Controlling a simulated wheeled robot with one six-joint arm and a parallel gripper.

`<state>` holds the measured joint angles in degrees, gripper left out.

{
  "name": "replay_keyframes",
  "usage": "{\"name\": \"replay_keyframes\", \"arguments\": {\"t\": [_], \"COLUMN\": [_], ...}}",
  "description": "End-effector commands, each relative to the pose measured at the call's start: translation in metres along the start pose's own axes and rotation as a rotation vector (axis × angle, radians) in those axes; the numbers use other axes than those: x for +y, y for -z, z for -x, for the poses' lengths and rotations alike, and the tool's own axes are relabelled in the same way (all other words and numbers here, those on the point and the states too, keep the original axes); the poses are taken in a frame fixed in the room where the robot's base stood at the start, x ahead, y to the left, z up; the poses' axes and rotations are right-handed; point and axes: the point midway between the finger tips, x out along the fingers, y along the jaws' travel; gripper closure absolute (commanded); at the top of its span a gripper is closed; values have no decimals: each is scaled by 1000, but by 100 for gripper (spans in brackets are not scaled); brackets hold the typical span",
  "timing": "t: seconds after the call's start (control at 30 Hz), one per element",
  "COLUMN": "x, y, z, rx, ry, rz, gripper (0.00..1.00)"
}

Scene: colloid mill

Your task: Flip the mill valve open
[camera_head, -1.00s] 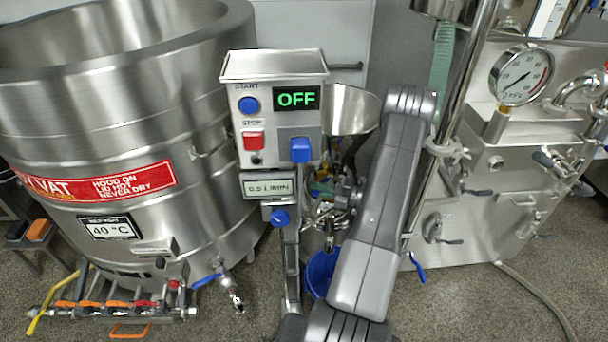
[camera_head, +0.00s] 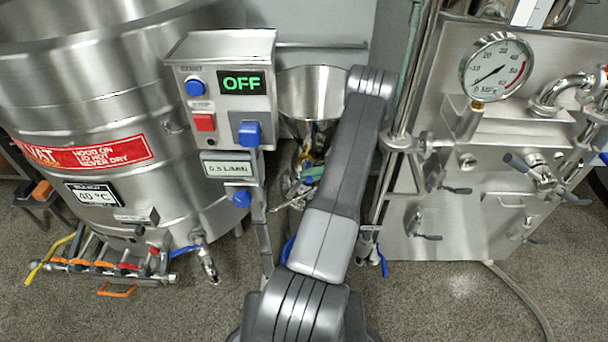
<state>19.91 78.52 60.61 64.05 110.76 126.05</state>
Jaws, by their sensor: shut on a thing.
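The colloid mill stands behind my arm, with a steel hopper (camera_head: 308,92) on top and a cluster of metal and coloured parts (camera_head: 306,168) below it. My grey arm covers much of the space to the right of this cluster. My gripper cannot be made out; the end of my arm is hidden behind its own links. The mill valve cannot be singled out. A control box (camera_head: 222,88) left of the hopper reads OFF. It carries a blue button, a red button and a blue switch (camera_head: 250,133). A blue knob (camera_head: 240,198) sits below the small flow display (camera_head: 228,168).
A large steel vat (camera_head: 95,95) marked 40 °C fills the left, with a blue-handled tap (camera_head: 205,258) low on it. A steel machine with a pressure gauge (camera_head: 496,66) stands at right. A blue lever (camera_head: 384,266) hangs beside my arm. Speckled floor shows in front.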

Motion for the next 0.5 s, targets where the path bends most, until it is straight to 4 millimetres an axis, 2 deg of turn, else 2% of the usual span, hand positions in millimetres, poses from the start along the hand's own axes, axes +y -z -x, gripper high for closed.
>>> {"name": "replay_keyframes", "arguments": {"t": [0.47,0.5], "x": [-1,-1], "y": [0,0], "z": [1,1], "rx": [6,6], "ry": [1,1], "rz": [0,0], "gripper": [100,83]}}
